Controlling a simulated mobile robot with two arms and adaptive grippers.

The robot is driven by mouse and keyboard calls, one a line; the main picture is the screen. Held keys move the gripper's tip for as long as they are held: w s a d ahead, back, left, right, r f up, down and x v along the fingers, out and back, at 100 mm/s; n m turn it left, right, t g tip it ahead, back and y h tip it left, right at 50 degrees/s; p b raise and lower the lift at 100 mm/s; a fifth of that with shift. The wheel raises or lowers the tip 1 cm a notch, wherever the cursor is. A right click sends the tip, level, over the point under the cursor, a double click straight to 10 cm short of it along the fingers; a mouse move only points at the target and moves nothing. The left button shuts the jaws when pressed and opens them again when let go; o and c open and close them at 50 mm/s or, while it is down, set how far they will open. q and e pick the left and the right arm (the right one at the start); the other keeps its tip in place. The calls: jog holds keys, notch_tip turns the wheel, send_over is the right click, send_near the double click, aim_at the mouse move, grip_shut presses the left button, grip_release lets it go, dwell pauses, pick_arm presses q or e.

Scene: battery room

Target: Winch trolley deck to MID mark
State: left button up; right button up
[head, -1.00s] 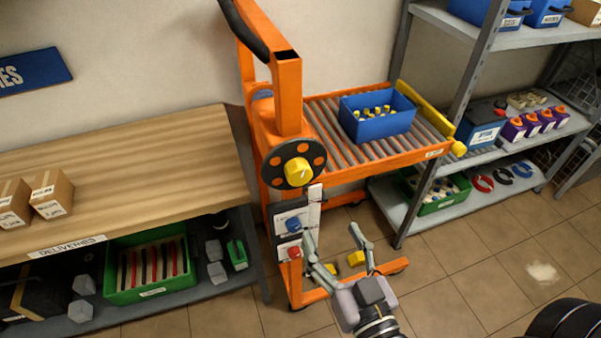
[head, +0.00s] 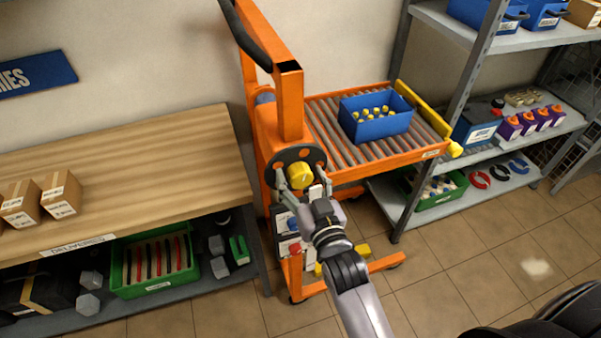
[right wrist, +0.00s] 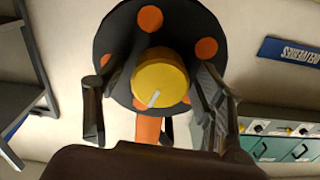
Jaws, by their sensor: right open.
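The orange trolley (head: 289,100) stands between the bench and the shelf. Its roller deck (head: 328,126) carries a blue bin (head: 375,127) with yellow-topped items. A black winch wheel with orange dots (head: 288,156) and a yellow centre knob (head: 300,175) faces me on the mast. My right gripper (head: 303,188) is open, its fingers just below and beside the knob. In the right wrist view the yellow knob (right wrist: 160,82), with a pale pointer line, sits between the spread fingers (right wrist: 155,105), with gaps on both sides. My left gripper is not in view. A MID mark cannot be made out.
Blue and red buttons show on the mast panel below the wheel, partly behind my gripper; the red button (head: 295,248) is clear. The wooden bench (head: 130,165) is at left, the grey shelf (head: 510,168) at right. Open tiled floor (head: 480,250) lies at front right.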

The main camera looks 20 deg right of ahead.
jog(key=shift+w, duration=0.3)
jog(key=shift+c, duration=0.5)
jog(key=c, duration=1.1)
